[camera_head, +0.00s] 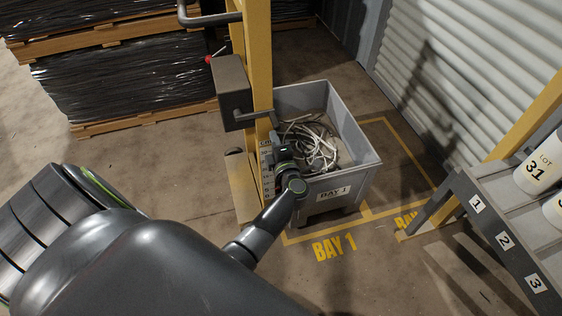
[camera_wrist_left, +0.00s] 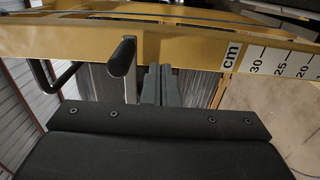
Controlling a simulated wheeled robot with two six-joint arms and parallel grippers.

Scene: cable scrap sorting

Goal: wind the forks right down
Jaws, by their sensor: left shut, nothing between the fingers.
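The yellow lift mast (camera_head: 258,60) stands left of the grey bin, with a grey winch box (camera_head: 231,88) on its side. A crank (camera_head: 252,116) sticks out from the box. In the left wrist view a dark grip (camera_wrist_left: 122,56), which looks like the crank's, is just left of my fingers, apart from them. My left gripper (camera_head: 274,140) is by the mast just below the crank; its fingers (camera_wrist_left: 159,84) are shut and empty. A centimetre scale (camera_wrist_left: 274,62) runs along the mast. The forks cannot be made out. My right gripper is in neither view.
The grey bin (camera_head: 350,142) marked BAY 1 holds pale cable scrap (camera_head: 313,145) inside yellow floor lines. Wrapped pallets (camera_head: 125,85) stand at the back left. A numbered rack (camera_head: 490,222) is at the right. A red-knobbed lever (camera_head: 209,59) is beside the winch box.

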